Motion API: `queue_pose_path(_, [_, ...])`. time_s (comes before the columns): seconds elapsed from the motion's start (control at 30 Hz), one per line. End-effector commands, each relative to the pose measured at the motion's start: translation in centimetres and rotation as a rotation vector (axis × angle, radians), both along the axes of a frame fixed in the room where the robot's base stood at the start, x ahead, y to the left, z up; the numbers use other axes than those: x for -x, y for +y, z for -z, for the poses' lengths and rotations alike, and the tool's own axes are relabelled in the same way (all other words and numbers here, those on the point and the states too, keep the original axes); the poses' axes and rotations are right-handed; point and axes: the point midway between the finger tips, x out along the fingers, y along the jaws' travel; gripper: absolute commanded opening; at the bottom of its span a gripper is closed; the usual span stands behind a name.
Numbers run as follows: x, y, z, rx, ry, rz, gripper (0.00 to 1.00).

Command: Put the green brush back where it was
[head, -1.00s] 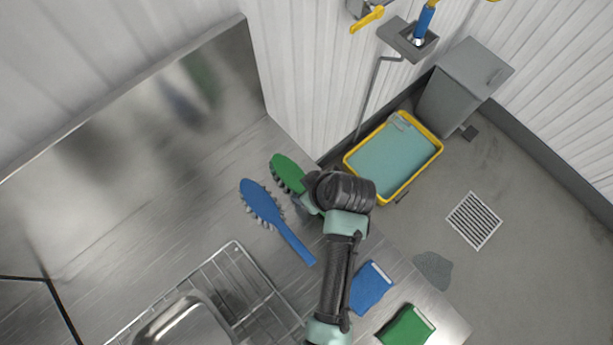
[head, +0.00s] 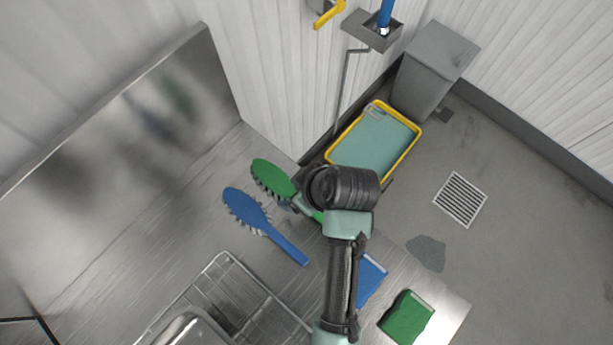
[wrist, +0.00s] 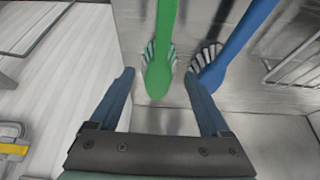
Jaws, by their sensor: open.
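The green brush (head: 270,175) lies on the steel counter (head: 180,225), beside the blue brush (head: 246,208). Its head points to the upper left in the head view, and my arm hides much of its handle. In the wrist view the green brush (wrist: 161,60) comes down between the two fingers, bristles showing at its sides. My gripper (wrist: 158,90) is open, with a finger on either side of the green brush and gaps between. The blue brush (wrist: 222,60) lies just right of the right finger. In the head view my wrist covers most of the gripper.
A wire rack (head: 222,262) with a metal pan (head: 185,330) is at the lower left. A blue pad (head: 370,279) and a green pad (head: 407,318) lie near the counter's right edge. A yellow-rimmed tub (head: 412,146) stands on the floor.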

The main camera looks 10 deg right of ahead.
Motion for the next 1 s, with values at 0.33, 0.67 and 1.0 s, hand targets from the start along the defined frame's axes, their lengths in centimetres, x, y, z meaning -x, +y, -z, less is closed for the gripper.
queue_pose_path(0.33, [1.9, -1.5, -5.2, 0.0, -0.001, 0.0, 0.81])
queue_pose_path(0.67, [0.0, -2.0, -7.6, 0.022, -0.072, 0.035, 0.81])
queue_pose_path(1.0, [-14.2, -1.8, -33.7, -0.016, -0.91, 0.361, 0.81])
